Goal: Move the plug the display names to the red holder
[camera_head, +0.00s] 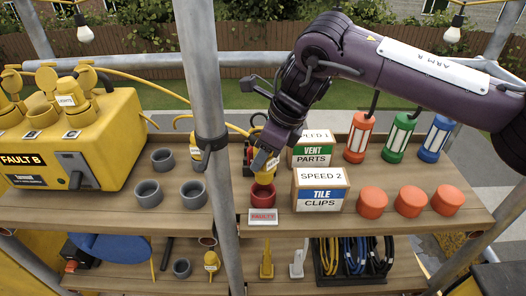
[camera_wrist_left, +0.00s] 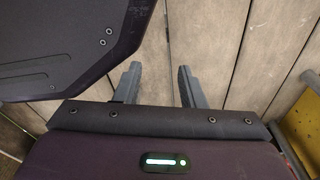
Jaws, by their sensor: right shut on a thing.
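My right gripper (camera_head: 264,164) is shut on a yellow plug (camera_head: 265,177), right at the red holder (camera_head: 262,196) on the upper shelf. The plug's lower end is at the holder's mouth; I cannot tell how far inside it sits. A white tag on the plug is too small to read. The holder has a sign reading FAULTY (camera_head: 263,217) in front. The display (camera_head: 22,160) on the yellow unit (camera_head: 105,150) reads FAULT B. Several yellow plugs, one tagged LIGHTS (camera_head: 66,99), stand on the unit. My left gripper (camera_wrist_left: 160,86) is open and empty above wooden planks.
Grey holders (camera_head: 148,192) stand left of a grey pole (camera_head: 207,100), which crosses the view. Boxes of vent parts (camera_head: 315,155) and tile clips (camera_head: 320,190) stand close right of the red holder. Orange caps (camera_head: 410,202) and lamps (camera_head: 398,138) are further right.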

